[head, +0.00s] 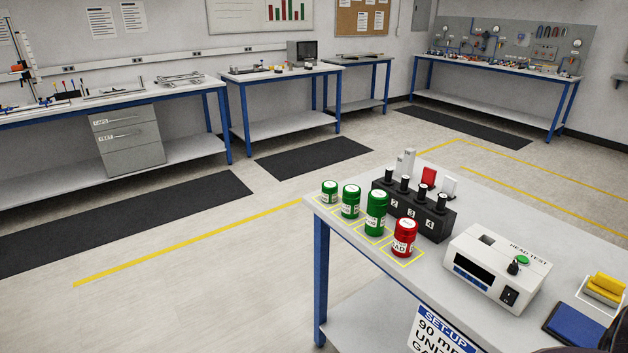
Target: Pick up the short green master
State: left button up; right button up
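Three green cylindrical masters with white labels stand upright in a row near the left edge of the workbench (375,288). The shortest green master (330,193) is at the far left end of the row. A medium green master (350,201) stands beside it, and the tallest green master (376,213) comes after that. A red master (404,238) with a white label stands at the near end of the row. Neither of my grippers is in view.
A black block (414,211) with numbered black-topped pieces stands right behind the masters. A white head tester (497,266) is to its right, then a blue pad (574,330) and a yellow-topped block (604,290). The floor left of the bench is clear.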

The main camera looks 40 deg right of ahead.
aim_at(330, 188)
jog(key=i+j+z, duration=0.1)
jog(key=i+z, duration=0.3)
jog(key=i+j+z, duration=0.4)
jog(key=i, duration=0.2)
jog(key=i+j+z, duration=0.3)
jog(key=z, duration=0.2)
jog(key=i+j+z, duration=0.35)
jog(key=z, duration=0.15)
jog(key=i+j+z, duration=0.2)
jog(key=j+z, duration=0.3)
jog(key=j, duration=0.1)
